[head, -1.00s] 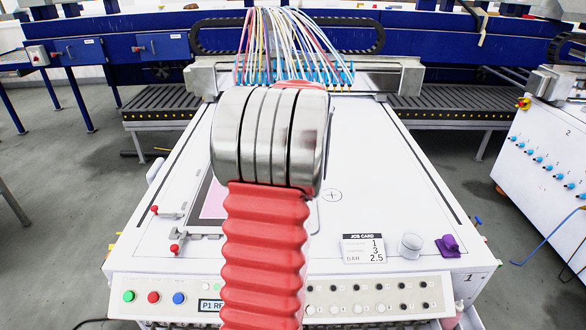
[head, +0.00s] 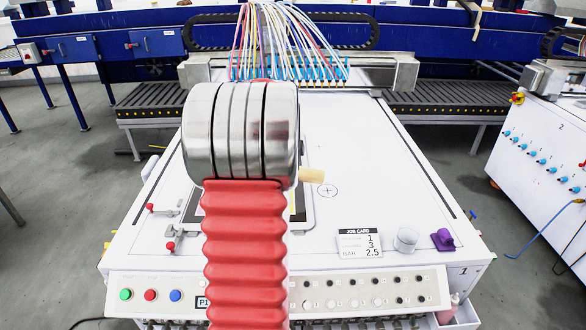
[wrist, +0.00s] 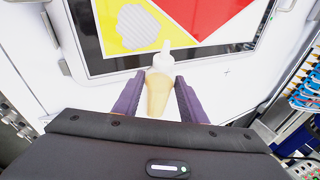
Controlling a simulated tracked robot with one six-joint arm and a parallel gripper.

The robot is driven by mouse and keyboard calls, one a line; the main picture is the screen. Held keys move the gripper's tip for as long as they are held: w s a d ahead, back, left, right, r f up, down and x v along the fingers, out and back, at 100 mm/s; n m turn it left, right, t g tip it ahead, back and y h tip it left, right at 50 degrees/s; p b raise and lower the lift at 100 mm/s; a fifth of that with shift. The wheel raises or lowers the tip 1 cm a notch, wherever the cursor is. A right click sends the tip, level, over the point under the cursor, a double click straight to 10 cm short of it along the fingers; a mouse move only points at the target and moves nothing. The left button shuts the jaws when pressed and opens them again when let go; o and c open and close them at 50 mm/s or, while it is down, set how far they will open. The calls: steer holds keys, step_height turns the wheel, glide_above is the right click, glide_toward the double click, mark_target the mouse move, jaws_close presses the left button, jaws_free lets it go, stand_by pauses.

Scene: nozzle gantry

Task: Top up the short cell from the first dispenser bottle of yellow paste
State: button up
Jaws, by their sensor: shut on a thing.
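My gripper (wrist: 158,84) is shut on a squeeze bottle (wrist: 159,98), with its two purple fingers on either side. The bottle has a pale yellow body and a white nozzle, which points to the black-framed panel (wrist: 105,66). A yellow area (wrist: 107,18) with a grey hatched patch (wrist: 139,28) lies beside a red area (wrist: 196,15) inside the frame. The nozzle tip overlaps the frame's near edge in the wrist view; its height above it I cannot tell. In the head view the bottle's end (head: 312,175) shows right of my arm, which hides my gripper and most of the panel.
A job card (head: 358,243), a clear cup (head: 405,239) and a purple object (head: 443,240) stand at the white table's front right. Red-knobbed clamps (head: 168,246) sit at left. The gantry (head: 300,72) with coloured tubes spans the back. The table's right side is largely clear.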

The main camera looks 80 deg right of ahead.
steer(key=shift+s+d+f+n+g, duration=0.1)
steer(key=shift+s+f+n+g, duration=0.2)
steer(key=shift+g, duration=0.5)
steer(key=shift+w+f+n+g+h, duration=0.2)
steer(key=shift+f+g+h, duration=0.1)
steer(key=shift+g, duration=0.45)
steer(key=shift+w+f+n+g+h, duration=0.15)
steer(key=shift+w+g+h, duration=0.15)
steer(key=shift+g, duration=0.4)
steer(key=shift+w+f+n+g+h, duration=0.15)
steer(key=shift+f+g+h, duration=0.15)
steer(key=shift+g, duration=0.45)
steer(key=w+g, duration=0.1)
steer(key=w+f+n+g+h, duration=0.1)
steer(key=g, duration=0.1)
steer(key=shift+a+g+h, duration=0.3)
steer(key=shift+a, duration=0.05)
steer(key=shift+w+a+f+n+g+h, duration=0.1)
steer(key=shift+w+f+n+g+h, duration=0.25)
steer(key=shift+g, duration=0.55)
steer(key=shift+r, duration=0.15)
steer(key=shift+o, duration=0.9)
steer(key=c, duration=0.5)
stand_by(0.3)
